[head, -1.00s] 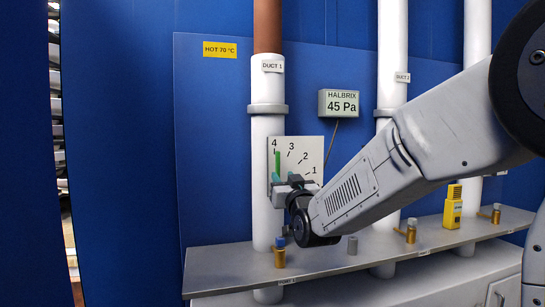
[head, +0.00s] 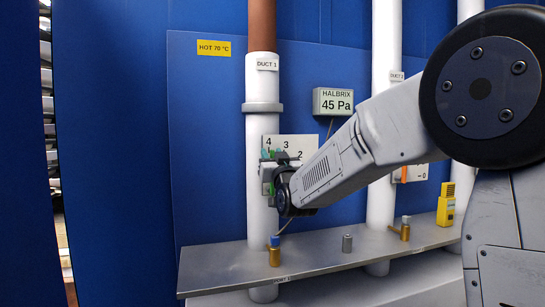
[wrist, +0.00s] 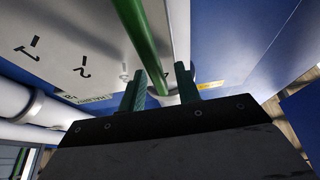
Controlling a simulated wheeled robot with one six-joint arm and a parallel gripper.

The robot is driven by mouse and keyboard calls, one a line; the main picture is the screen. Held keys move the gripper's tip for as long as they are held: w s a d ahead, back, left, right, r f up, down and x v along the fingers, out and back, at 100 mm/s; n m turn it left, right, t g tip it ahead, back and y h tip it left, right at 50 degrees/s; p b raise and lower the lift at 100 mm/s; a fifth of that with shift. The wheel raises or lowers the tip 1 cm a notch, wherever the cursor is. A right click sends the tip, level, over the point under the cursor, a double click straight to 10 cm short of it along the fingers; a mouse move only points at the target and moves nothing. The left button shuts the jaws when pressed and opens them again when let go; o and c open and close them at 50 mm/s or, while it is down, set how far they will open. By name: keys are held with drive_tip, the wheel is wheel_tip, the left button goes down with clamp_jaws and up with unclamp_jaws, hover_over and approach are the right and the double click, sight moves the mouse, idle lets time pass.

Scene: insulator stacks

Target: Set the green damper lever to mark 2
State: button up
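The green damper lever (wrist: 140,40) runs between the two teal fingers of my gripper (wrist: 160,82) in the wrist view. In the head view my gripper (head: 272,156) is in front of the white scale plate (head: 293,143) on duct 1, by mark 4, and hides most of the lever. Mark 2 (wrist: 83,67) also shows in the wrist view, left of the lever.
The white duct 1 pipe (head: 260,121) stands behind the plate. A grey shelf (head: 222,267) below carries brass valves (head: 274,256) and a yellow device (head: 446,204). A meter (head: 333,102) reading 45 Pa hangs at the upper right of the plate.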

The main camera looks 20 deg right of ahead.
clamp_jaws()
drive_tip(key=d+f+m+g+h, duration=0.2)
drive_tip(key=d+m+h, duration=0.3)
drive_tip(key=m, duration=0.7)
drive_tip(key=shift+d+f+m+h, duration=0.35)
drive_tip(key=shift+d+f, duration=0.3)
drive_tip(key=shift+d, duration=0.7)
